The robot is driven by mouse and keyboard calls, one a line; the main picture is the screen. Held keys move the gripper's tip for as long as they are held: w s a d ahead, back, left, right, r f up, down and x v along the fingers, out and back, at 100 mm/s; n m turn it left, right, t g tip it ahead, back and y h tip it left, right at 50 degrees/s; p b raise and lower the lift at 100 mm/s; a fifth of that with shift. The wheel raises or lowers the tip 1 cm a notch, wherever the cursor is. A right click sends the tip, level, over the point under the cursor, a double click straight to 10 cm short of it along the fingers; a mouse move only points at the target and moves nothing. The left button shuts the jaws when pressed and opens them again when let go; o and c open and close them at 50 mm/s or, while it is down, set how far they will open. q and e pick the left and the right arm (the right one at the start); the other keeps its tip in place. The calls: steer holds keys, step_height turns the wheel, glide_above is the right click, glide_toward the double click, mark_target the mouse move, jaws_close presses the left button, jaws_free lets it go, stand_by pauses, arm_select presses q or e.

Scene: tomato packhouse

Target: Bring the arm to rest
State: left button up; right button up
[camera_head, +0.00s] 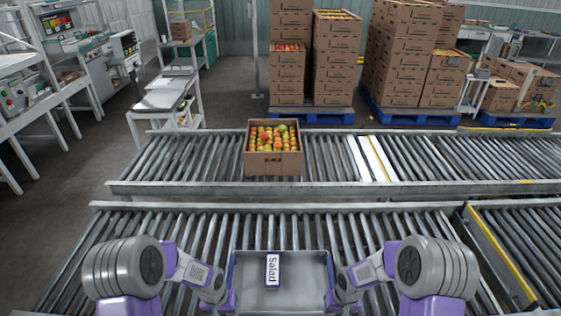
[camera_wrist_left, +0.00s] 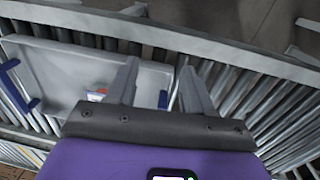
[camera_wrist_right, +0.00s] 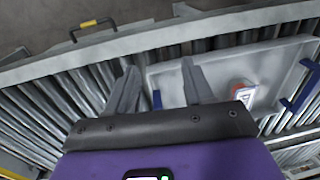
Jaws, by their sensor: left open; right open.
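My left gripper (camera_head: 224,300) is at the left side of a grey tray (camera_head: 300,268) with blue handles on the near roller conveyor. In the left wrist view its jaws (camera_wrist_left: 158,68) are apart and empty, one finger over the tray and one over the rollers. My right gripper (camera_head: 343,300) is at the tray's right side. In the right wrist view its jaws (camera_wrist_right: 159,68) are also apart and empty, on either side of the tray's edge. I cannot tell whether the fingers touch the tray. A white "Salad" label (camera_head: 272,269) lies inside the tray.
A cardboard box of tomatoes (camera_head: 273,164) stands on the far roller conveyor (camera_head: 205,160). Stacked cartons (camera_head: 405,65) on blue pallets stand behind it. A white table (camera_head: 165,95) and machines are at the left. The near conveyor's rollers (camera_head: 400,222) are bare around the tray.

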arm_select(q)
steer(key=s+d+f+n+h, duration=0.1)
steer(key=s+d+f, duration=0.2)
steer(key=s, duration=0.3)
steer(key=s+d+f+n+h+p, duration=0.1)
steer(key=s+d+f+h, duration=0.1)
steer(key=s, duration=0.5)
steer(key=shift+d+f+n+t, duration=0.3)
steer(key=shift+d+f, duration=0.55)
steer(key=shift+d, duration=0.2)
arm_select(e)
steer(key=s+a+f+m+y, duration=0.1)
steer(key=s+a+f, duration=0.2)
steer(key=s, duration=0.3)
steer(key=s+a+f+m+y, duration=0.1)
steer(key=s+a+f+y, duration=0.1)
steer(key=s, duration=0.5)
steer(key=shift+a+f+m+t, duration=0.3)
steer(key=shift+a+f+m, duration=0.1)
steer(key=shift+a+f, duration=0.55)
